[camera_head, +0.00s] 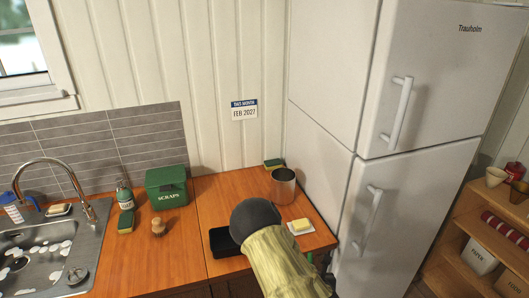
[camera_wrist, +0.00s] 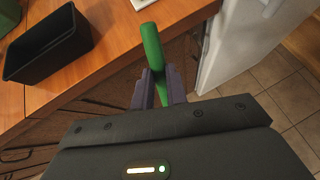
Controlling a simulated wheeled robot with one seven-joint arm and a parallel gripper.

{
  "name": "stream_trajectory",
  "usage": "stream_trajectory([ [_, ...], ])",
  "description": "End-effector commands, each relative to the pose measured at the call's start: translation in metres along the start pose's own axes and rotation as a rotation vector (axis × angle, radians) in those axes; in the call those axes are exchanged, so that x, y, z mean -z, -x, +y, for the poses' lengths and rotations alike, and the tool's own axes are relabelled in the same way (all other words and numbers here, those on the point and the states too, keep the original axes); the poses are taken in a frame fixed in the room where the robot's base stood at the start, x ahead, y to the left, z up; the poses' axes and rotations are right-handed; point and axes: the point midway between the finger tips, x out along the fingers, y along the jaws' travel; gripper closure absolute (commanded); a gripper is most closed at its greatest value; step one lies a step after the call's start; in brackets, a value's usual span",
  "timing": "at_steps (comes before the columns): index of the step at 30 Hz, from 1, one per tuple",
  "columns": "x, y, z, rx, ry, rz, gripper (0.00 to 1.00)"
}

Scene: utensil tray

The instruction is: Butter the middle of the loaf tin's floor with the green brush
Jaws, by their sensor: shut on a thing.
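The black loaf tin (camera_head: 220,243) sits on the wooden counter near its front edge, partly covered by my arm in the head view. In the wrist view the loaf tin (camera_wrist: 78,50) is at the upper left, with a dark inside. My gripper (camera_wrist: 158,88) is shut on the green brush (camera_wrist: 151,45), whose handle sticks out beyond the fingers over the counter's front edge. The bristles cannot be made out. The gripper is to the right of the tin and apart from it. The butter (camera_head: 300,225) lies on a small white dish near the counter's right end.
The white fridge (camera_head: 400,130) closes off the right.

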Motion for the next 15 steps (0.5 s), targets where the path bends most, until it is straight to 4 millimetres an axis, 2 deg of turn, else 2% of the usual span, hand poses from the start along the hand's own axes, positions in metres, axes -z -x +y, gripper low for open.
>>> stream_trajectory([
  [10, 0.001, 0.000, -0.004, 0.004, -0.001, 0.002, 1.00],
  [15, 0.021, 0.000, -0.003, 0.006, -0.001, 0.009, 1.00],
])
